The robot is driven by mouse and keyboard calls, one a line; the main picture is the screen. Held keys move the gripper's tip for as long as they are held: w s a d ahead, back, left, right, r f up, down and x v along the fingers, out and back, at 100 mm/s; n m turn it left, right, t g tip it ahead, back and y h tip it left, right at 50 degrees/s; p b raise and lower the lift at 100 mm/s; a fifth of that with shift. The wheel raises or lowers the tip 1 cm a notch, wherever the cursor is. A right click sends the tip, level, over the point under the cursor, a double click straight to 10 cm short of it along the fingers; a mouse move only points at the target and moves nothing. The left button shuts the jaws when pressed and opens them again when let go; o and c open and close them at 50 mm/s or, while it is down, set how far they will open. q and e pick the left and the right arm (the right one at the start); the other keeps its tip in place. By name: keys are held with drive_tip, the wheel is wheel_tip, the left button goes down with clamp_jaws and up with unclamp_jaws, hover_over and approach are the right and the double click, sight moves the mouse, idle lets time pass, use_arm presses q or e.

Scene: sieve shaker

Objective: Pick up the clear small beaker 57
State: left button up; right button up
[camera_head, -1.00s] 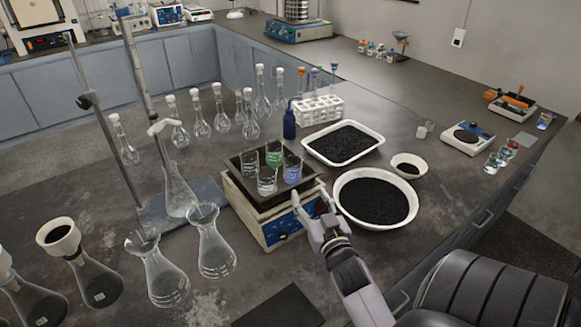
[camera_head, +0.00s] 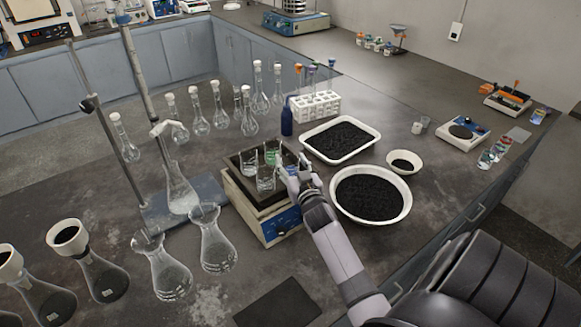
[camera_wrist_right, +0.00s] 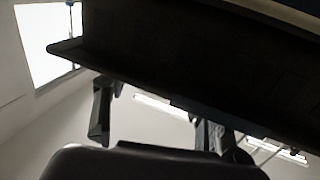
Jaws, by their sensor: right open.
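Several small beakers stand on the dark top of a box-shaped device (camera_head: 262,226) in the head view. A clear beaker (camera_head: 265,180) stands at its front and another clear one (camera_head: 249,161) behind it. One with green liquid (camera_head: 271,157) is at the back. I cannot tell which clear one is number 57. My right gripper (camera_head: 291,173) is open at the right side of the device top, close to the beakers, and covers most of the blue one. The right wrist view shows its fingers (camera_wrist_right: 152,118) apart, with a dark plate edge (camera_wrist_right: 160,92) across the picture. My left gripper is out of view.
A black-filled tray (camera_head: 341,152) and a round black-filled bowl (camera_head: 371,210) lie right of the device. Two flasks (camera_head: 217,250) stand in front of it. A blue bottle (camera_head: 287,122) and white tube rack (camera_head: 316,116) stand behind.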

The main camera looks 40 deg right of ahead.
drive_tip(key=shift+w+d, duration=0.25)
drive_tip(key=shift+w, duration=0.25)
drive_tip(key=shift+c, duration=0.3)
drive_tip(key=c, duration=0.8)
drive_tip(key=shift+c, duration=0.6)
drive_tip(key=shift+r, duration=0.15)
